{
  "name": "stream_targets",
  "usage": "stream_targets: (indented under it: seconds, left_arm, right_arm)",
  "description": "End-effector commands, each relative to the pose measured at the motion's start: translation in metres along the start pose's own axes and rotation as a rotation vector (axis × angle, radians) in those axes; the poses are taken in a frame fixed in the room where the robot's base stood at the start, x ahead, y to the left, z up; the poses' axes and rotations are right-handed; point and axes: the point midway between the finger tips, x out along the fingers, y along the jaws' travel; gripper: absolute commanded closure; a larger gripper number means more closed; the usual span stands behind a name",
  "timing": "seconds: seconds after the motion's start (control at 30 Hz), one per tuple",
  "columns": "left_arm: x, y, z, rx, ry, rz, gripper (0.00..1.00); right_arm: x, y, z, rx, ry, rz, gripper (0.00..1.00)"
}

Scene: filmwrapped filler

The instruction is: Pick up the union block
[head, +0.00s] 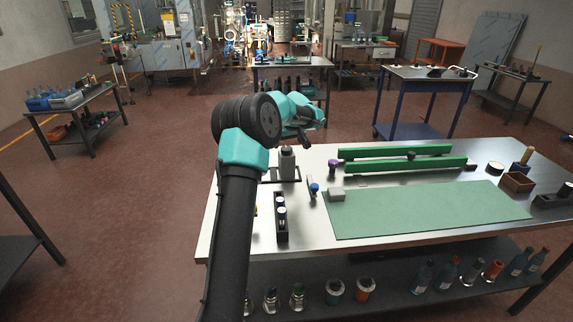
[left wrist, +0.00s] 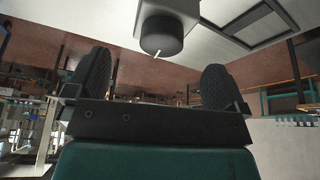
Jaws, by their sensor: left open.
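A grey block (head: 287,163) with a darker top stands upright near the left end of the steel workbench; I take it to be the union block, though nothing labels it. In the left wrist view the block (left wrist: 163,28) shows at the top centre, with a dark round part and a small pale pin. My left gripper (head: 303,140) is above and beyond the block in the head view. In the wrist view its two dark fingers (left wrist: 158,82) are spread apart with nothing between them, the block beyond them. My right gripper is not in view.
A dark rectangular frame (head: 293,174) lies by the block.

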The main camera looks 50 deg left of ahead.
Motion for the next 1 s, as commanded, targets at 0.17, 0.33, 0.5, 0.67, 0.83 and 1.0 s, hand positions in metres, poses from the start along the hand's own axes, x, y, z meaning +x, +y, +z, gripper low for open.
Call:
stream_targets:
  seconds: [0.17, 0.33, 0.5, 0.67, 0.83, 1.0]
  left_arm:
    - [0.024, -0.001, 0.002, 0.002, -0.002, -0.003, 0.01]
    - [0.044, -0.001, 0.002, 0.001, -0.002, -0.003, 0.01]
    - [0.048, -0.001, 0.002, 0.0, -0.001, -0.001, 0.01]
    - [0.048, -0.001, 0.002, 0.0, -0.001, -0.001, 0.01]
    - [0.048, -0.001, 0.002, 0.0, -0.001, -0.001, 0.01]
    - [0.048, -0.001, 0.002, 0.0, -0.001, -0.001, 0.12]
  right_arm:
    - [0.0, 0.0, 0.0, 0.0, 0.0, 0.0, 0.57]
    - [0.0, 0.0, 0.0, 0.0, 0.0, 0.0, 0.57]
    - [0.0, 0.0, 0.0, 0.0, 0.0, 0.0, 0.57]
    - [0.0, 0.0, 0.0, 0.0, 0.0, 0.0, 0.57]
    - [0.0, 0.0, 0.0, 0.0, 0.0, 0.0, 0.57]
    - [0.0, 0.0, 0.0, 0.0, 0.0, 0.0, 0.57]
